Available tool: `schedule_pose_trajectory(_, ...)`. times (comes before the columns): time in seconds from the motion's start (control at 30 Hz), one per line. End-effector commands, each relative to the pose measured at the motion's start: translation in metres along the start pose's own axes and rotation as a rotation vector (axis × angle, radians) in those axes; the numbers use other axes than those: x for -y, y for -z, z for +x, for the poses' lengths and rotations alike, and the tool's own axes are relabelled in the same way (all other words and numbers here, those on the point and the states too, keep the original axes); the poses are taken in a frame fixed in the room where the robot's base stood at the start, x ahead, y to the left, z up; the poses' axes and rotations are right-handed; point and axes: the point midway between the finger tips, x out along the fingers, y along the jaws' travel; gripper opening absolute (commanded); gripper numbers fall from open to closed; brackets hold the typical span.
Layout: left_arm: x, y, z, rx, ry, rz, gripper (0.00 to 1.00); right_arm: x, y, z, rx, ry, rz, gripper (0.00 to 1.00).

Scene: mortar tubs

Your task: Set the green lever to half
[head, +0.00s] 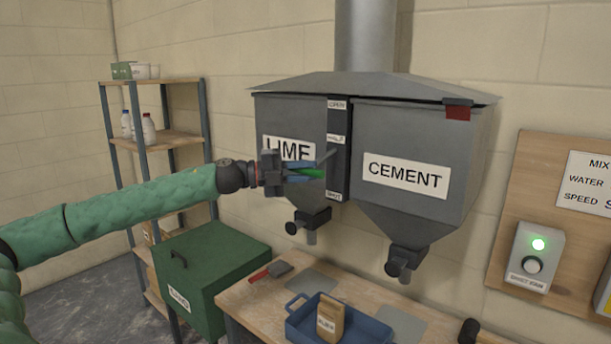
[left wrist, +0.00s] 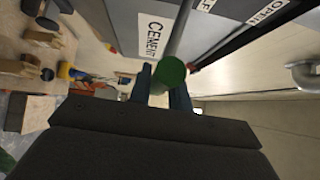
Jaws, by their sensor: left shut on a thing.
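The green lever (head: 313,173) shows in the head view in front of the dark scale strip (head: 338,170) between the LIME and CEMENT hoppers. The strip reads OPEN at the top and SHUT at the bottom, with a small label between. The lever's grip is below that middle label and above SHUT. My left gripper (head: 300,173) is shut on the lever. In the left wrist view the lever's round green end (left wrist: 169,71) sits between my two blue fingers, which hide part of it. My right gripper is not in view.
The LIME hopper (head: 275,115) and CEMENT hopper (head: 420,130) hang on the wall. Below is a bench (head: 245,300) with a blue tray (head: 365,330) and paper bag (head: 330,318). A green bin (head: 210,255) and shelf (head: 170,138) stand left. A lit switch box (head: 535,255) is right.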

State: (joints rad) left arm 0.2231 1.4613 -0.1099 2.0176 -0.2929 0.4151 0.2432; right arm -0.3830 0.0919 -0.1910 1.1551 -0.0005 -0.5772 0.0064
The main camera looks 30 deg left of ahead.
Motion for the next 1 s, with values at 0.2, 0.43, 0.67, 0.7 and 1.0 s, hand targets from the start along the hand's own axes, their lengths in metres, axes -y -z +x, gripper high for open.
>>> schedule_pose_trajectory(0.2, 0.013, -0.001, -0.001, 0.003, 0.002, 0.002, 0.00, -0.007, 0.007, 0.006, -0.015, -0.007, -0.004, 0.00)
schedule_pose_trajectory(0.43, 0.024, 0.000, -0.002, 0.003, 0.002, 0.001, 0.00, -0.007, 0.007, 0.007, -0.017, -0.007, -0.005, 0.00)
schedule_pose_trajectory(0.67, 0.031, 0.000, -0.001, 0.002, 0.003, 0.002, 0.00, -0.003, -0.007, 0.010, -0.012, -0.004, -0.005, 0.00)
schedule_pose_trajectory(0.7, 0.031, 0.000, -0.001, 0.002, 0.002, 0.001, 0.00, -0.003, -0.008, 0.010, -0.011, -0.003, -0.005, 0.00)
schedule_pose_trajectory(1.0, 0.032, 0.000, -0.001, 0.001, 0.002, 0.001, 0.00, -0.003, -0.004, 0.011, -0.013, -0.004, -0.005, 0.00)
